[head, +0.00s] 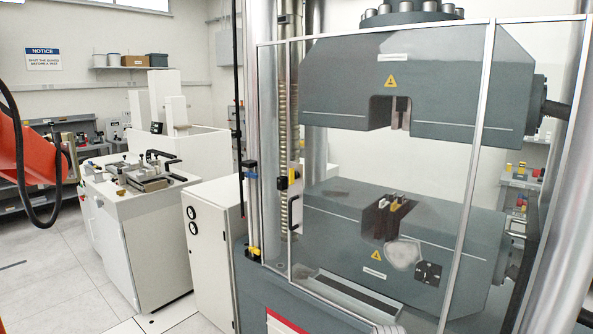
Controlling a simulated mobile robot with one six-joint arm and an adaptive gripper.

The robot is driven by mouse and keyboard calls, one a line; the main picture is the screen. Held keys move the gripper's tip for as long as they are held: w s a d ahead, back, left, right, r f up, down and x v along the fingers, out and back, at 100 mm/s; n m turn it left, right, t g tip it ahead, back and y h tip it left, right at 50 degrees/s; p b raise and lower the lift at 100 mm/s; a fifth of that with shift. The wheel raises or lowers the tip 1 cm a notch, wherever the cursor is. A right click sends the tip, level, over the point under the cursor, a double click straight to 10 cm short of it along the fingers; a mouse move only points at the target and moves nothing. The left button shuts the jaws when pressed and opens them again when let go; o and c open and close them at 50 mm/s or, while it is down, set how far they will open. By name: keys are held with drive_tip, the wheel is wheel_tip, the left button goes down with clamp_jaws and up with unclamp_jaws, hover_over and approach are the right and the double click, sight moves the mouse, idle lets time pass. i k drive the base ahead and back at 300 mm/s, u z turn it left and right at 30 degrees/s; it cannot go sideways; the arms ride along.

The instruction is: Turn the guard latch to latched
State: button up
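The clear guard (385,160) with its metal frame stands across the front of the testing machine, in front of the upper and lower grip blocks. On its left side is a pale handle plate with a small yellow and black part (292,177), which looks like the guard latch. It is too small to tell which way it is turned. My gripper is not in view.
A white cabinet (214,236) with two round gauges stands left of the machine. A white bench (140,215) with a clamping fixture is farther left. The grey tiled floor (55,265) at the left is clear. A shelf with boxes hangs on the back wall.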

sight(294, 174)
drive_tip(key=i, duration=0.85)
drive_tip(key=u, duration=0.05)
